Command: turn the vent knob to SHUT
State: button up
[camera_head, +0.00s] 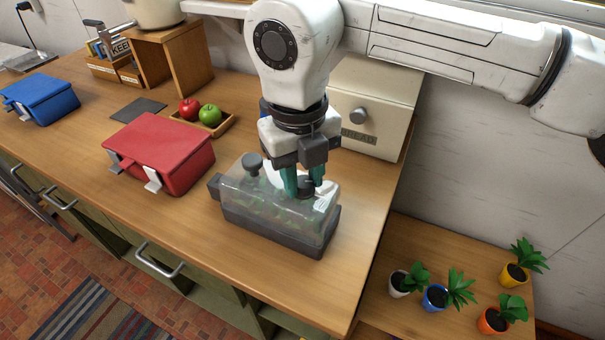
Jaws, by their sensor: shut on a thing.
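A tub (265,235) with a dark grey base and a see-through lid stands near the front right of the wooden counter. Green things show dimly inside. The vent knob (306,188), dark and round, sits on the right part of the lid, on a white plate (325,201) with markings too small to read. My gripper (303,189) points down with its teal fingers shut on this knob. The fingers hide part of the knob, and I cannot tell where it points. A second grey knob (252,162) stands free on the left part of the lid.
A red box (160,146) with white latches stands left of the tub. A wooden tray (222,127) with red and green apples lies behind. A cream bread bin (378,100) stands close behind my gripper. Several potted plants (436,295) stand on a lower surface at right.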

aim_at(304, 185)
jog(key=n, duration=1.2)
jog(key=shift+n+y, duration=0.3)
dwell(0.4)
jog(key=o, duration=1.1)
jog(key=shift+c, duration=0.2)
notch_tip(304, 185, up, 11)
jog(key=shift+s+f+b, duration=0.15)
jog(key=shift+s+b, duration=0.1)
jog(key=shift+b, duration=0.1)
jog(key=shift+d, duration=0.1)
